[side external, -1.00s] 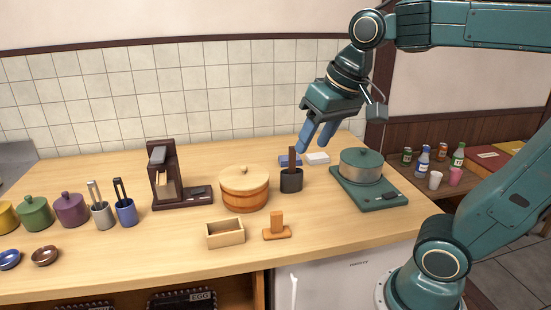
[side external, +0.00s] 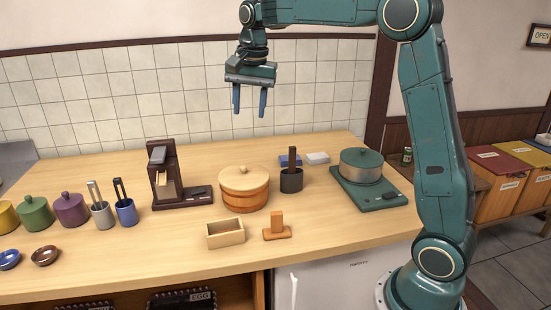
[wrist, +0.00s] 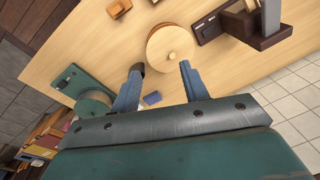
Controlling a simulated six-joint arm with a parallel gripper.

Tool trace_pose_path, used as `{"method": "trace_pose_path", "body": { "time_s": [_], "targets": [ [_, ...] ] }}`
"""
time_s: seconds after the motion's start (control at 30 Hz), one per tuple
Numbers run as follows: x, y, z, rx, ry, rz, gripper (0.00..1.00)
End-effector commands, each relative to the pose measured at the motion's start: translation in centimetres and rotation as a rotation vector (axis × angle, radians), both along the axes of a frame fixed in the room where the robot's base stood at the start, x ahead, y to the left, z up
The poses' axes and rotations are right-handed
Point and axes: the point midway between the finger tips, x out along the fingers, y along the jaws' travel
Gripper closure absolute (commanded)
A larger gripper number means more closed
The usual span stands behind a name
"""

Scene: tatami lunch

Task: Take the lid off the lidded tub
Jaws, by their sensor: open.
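The lidded tub (side external: 244,197) is a round wooden tub with darker orange-brown sides, standing mid-counter. Its pale wooden lid (side external: 243,178) has a small round knob and sits on top. In the wrist view the lid (wrist: 166,44) shows from above, with its knob near the middle, beyond my fingertips. My gripper (side external: 249,112) is open, with its two blue fingers pointing down, high above the counter and above the tub in the picture. In the wrist view my gripper (wrist: 161,67) has nothing between its fingers.
A dark holder (side external: 291,181) with an upright brown handle stands right of the tub. A green pot (side external: 361,168) sits on a green base further right. A dark brown stand (side external: 168,180) is to the left. An open wooden box (side external: 225,233) and a small orange-brown block (side external: 277,228) lie in front.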

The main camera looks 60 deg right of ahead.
Motion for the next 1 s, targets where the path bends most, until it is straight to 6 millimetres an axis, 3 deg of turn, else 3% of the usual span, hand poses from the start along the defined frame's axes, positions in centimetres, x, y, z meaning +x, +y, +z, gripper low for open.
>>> {"method": "trace_pose_path", "body": {
  "time_s": [0.2,0.43,0.6,1.0],
  "targets": [
    [4.0,-2.6,-2.6,0.028,0.054,-0.177,0.55],
    [7.0,-5.1,-5.5,0.049,0.102,-0.346,0.55],
    [8.0,-6.2,-6.8,0.056,0.121,-0.418,0.55],
    [8.3,-6.4,-7.6,0.057,0.126,-0.437,0.55]
  ]
}}
